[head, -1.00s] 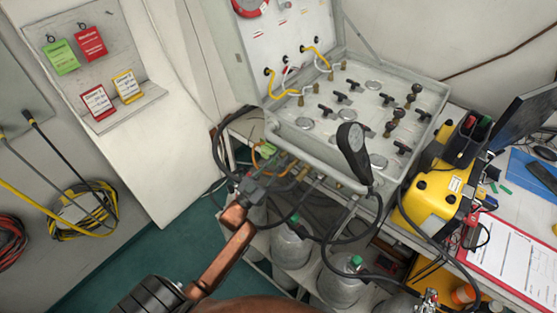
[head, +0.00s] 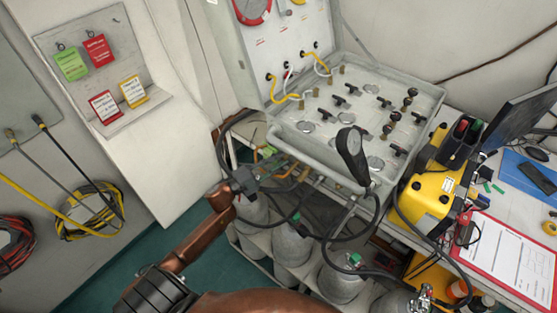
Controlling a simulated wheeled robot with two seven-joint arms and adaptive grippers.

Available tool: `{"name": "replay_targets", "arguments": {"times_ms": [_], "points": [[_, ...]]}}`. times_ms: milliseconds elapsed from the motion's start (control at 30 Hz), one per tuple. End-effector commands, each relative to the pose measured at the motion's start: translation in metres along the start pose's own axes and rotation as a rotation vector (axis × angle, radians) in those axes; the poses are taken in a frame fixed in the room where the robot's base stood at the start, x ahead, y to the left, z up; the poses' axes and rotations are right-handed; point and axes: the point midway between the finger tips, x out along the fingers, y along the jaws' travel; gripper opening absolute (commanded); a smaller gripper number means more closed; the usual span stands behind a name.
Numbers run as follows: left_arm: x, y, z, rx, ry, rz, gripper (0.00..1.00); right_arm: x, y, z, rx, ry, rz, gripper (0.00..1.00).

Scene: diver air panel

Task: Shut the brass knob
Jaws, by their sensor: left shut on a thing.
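The open grey air panel case (head: 318,160) stands on the bench, with brass fittings, black T-handles and dark round knobs on its face. My left gripper (head: 264,180) is at the case's front left lower edge, among hoses and small fittings. It is shut on a small part there, which seems to be the brass knob (head: 284,173). The fingers and hoses partly hide that part, and its turned position cannot be made out. My right gripper is not in view.
Grey cylinders (head: 291,246) stand below, with hoses hanging near my left arm. A yellow box (head: 432,190) and red clipboard (head: 510,256) are at right.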

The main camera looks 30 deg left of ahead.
Motion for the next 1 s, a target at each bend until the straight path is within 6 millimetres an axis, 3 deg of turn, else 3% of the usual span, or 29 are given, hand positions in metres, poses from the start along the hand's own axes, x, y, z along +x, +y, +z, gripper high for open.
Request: {"name": "replay_targets", "arguments": {"times_ms": [433,1000], "points": [[0.000,-0.002,-0.001,0.265,-0.004,0.112,0.00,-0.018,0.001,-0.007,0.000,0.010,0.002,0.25],[0.000,0.000,-0.001,0.330,-0.006,0.139,0.00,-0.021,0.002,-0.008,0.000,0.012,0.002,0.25]]}}
